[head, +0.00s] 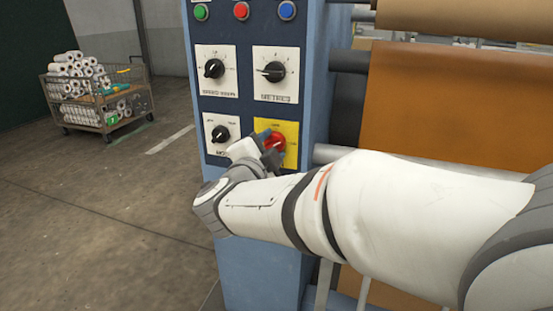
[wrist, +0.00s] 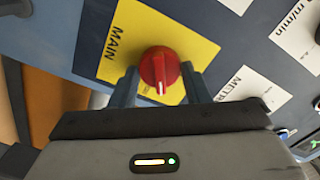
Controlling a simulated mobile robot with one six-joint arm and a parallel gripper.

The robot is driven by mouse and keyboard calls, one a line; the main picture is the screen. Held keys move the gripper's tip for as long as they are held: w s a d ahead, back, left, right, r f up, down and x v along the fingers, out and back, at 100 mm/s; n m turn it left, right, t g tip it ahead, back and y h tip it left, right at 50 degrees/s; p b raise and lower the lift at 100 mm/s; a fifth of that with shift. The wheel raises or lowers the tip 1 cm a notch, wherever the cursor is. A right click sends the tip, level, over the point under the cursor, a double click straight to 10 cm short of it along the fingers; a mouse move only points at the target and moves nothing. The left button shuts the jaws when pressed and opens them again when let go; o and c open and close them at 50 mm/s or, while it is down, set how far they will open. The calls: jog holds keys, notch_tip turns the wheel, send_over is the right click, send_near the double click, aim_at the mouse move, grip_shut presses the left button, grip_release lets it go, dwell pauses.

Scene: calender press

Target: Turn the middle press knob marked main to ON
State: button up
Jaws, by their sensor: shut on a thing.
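The main knob is a red knob (head: 277,141) on a yellow plate (head: 290,130) at the lower right of the press's control panel. In the wrist view the red knob (wrist: 159,64) sits between my two fingers, and the yellow plate (wrist: 110,65) reads MAIN. The knob's white pointer line points down the wrist picture, toward my gripper's body. My gripper (head: 268,152) is shut on the red knob, one finger on each side. In the head view my wrist and fingers hide part of the knob and plate, and its ON and OFF marks are not readable.
A black knob (head: 220,133) on a white plate sits left of the main knob. Two more black knobs (head: 214,69) (head: 274,71) are above, with green, red and blue buttons (head: 241,11) over them. Brown-covered rollers (head: 430,110) stand right. A cart of rolls (head: 98,98) stands far left.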

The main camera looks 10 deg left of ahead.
jog(key=shift+f+m+b, duration=0.15)
jog(key=shift+m+b, duration=2.5)
jog(key=shift+m, duration=0.45)
jog(key=o, duration=1)
jog(key=shift+c, duration=0.2)
jog(key=shift+s, duration=0.1)
jog(key=s+p, duration=0.1)
jog(key=s, duration=0.6)
jog(key=shift+s+a+p, duration=0.3)
jog(key=shift+p, duration=0.1)
